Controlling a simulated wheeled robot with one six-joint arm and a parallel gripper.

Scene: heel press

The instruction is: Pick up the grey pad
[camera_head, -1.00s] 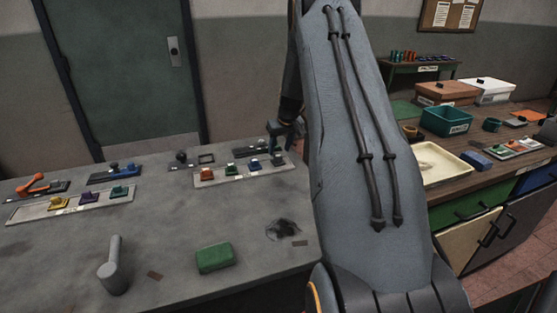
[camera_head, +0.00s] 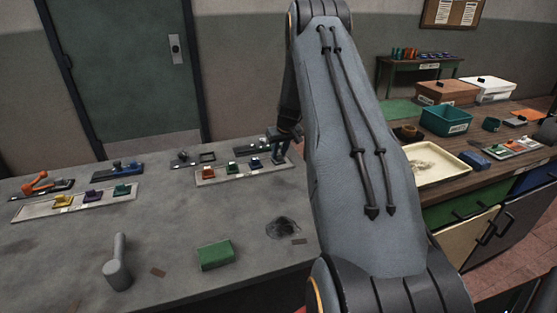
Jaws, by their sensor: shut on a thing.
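A pale tray (camera_head: 244,175) on the grey bench holds an orange pad (camera_head: 208,172), a green pad (camera_head: 231,167) and a blue pad (camera_head: 255,163), each with a dark knob. My gripper (camera_head: 281,153) is low at the right end of this tray, to the right of the blue pad. It is shut on the grey pad, which is small here and mostly hidden by the fingers. I cannot tell whether the pad is still touching the tray.
Another tray (camera_head: 45,211) with yellow, purple and green pads lies to the left. Dark press fixtures stand behind the trays. A grey handled tool (camera_head: 117,270) and a green block (camera_head: 215,254) lie in front. My arm hides the bench's right part.

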